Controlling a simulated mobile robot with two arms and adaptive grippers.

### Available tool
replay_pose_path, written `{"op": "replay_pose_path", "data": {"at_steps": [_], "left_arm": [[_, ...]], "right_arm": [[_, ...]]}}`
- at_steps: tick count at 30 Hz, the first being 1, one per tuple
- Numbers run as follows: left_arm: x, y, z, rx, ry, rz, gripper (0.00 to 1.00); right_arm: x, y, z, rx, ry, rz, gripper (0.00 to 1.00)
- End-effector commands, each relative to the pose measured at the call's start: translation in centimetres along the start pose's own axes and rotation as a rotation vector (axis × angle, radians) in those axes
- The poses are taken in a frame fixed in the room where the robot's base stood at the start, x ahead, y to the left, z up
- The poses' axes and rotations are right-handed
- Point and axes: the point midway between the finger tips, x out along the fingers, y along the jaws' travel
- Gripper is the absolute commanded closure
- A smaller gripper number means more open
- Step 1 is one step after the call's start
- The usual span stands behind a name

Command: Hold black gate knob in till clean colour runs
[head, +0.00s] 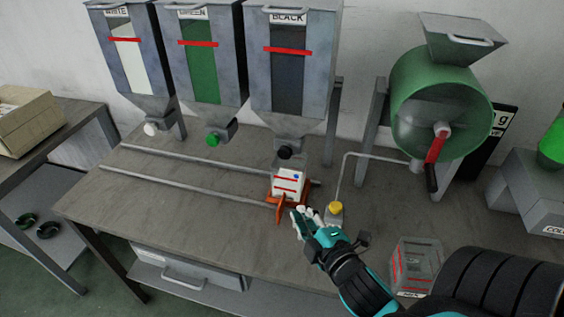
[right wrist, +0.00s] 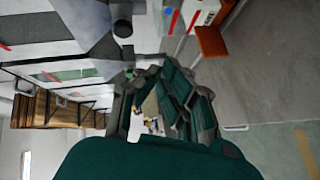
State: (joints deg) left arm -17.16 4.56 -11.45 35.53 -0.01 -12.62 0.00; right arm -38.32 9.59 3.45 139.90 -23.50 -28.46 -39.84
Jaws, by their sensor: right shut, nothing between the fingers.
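The black gate knob (head: 284,152) is at the outlet under the hopper labelled BLACK (head: 288,95). It also shows in the right wrist view (right wrist: 122,29). A clear container (head: 288,182) with white in its lower part and red lines stands right below it on an orange carriage (head: 279,208). I see no stream of colour under the knob. My right gripper (head: 302,219) is shut and empty, just in front of the carriage, below and apart from the knob. In the right wrist view its fingers (right wrist: 158,92) are drawn together. My left gripper is out of view.
Hoppers labelled WHITE (head: 128,58) and GREEN (head: 199,60) stand to the left. A yellow button (head: 335,208) sits right of my gripper. A green drum (head: 436,100) with a red-handled crank stands at right. A clear box (head: 415,265) is near the front. Rails (head: 180,183) cross the table.

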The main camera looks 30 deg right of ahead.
Motion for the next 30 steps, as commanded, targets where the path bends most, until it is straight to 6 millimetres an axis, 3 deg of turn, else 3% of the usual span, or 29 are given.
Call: {"op": "replay_pose_path", "data": {"at_steps": [6, 20, 25, 30], "left_arm": [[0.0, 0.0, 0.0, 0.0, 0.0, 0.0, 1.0], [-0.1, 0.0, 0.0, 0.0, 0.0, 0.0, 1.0], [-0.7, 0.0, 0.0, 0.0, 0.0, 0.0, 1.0], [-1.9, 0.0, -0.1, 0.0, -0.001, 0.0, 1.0]], "right_arm": [[-0.5, 3.2, -1.7, -0.256, 0.112, 0.17, 1.0], [-0.6, 3.8, -2.1, -0.303, 0.133, 0.202, 1.0], [0.9, 4.3, -2.4, -0.302, 0.134, 0.205, 1.0], [4.1, 5.1, -3.1, -0.302, 0.134, 0.206, 1.0]]}}
